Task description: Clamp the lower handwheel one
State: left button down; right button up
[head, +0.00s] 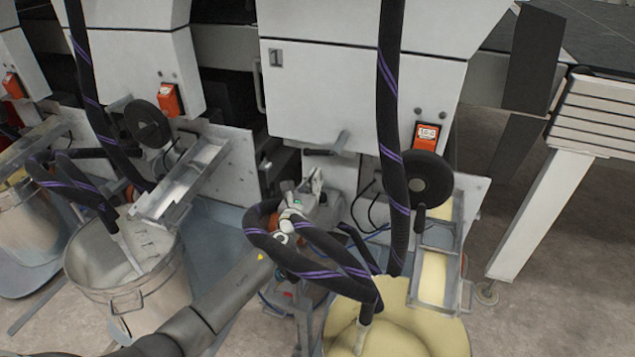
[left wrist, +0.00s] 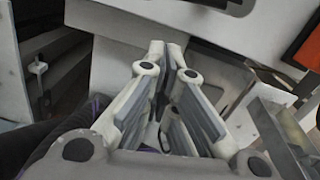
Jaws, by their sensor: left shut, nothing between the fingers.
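A round black handwheel (head: 428,180) with a crank handle is on the right side of the white machine unit marked 1 (head: 362,90), below an orange switch box. Below the panel's lower edge, a grey lever with a dark grip (head: 340,143) sticks out. I cannot tell which of these is the lower handwheel one. My left gripper (head: 314,180) is left of and slightly lower than the black wheel, in front of the machine, with hoses crossing its arm. In the left wrist view its fingers (left wrist: 166,50) meet at the tips, with nothing seen between them. My right gripper is not in view.
Black hoses with purple stripes (head: 392,130) hang around my left arm. A bucket of yellow liquid (head: 435,320) and a metal trough (head: 435,265) stand at the right. A second handwheel (head: 148,122) and a steel pot (head: 125,265) are at the left.

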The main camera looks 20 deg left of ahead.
pick_arm(q)
jog(key=s+f+p, duration=0.1)
jog(key=s, duration=0.9)
jog(key=shift+d, duration=0.15)
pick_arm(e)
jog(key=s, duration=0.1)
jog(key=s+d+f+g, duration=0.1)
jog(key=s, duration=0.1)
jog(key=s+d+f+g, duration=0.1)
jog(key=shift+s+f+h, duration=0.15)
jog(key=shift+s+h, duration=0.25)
pick_arm(q)
jog(key=shift+f, duration=0.1)
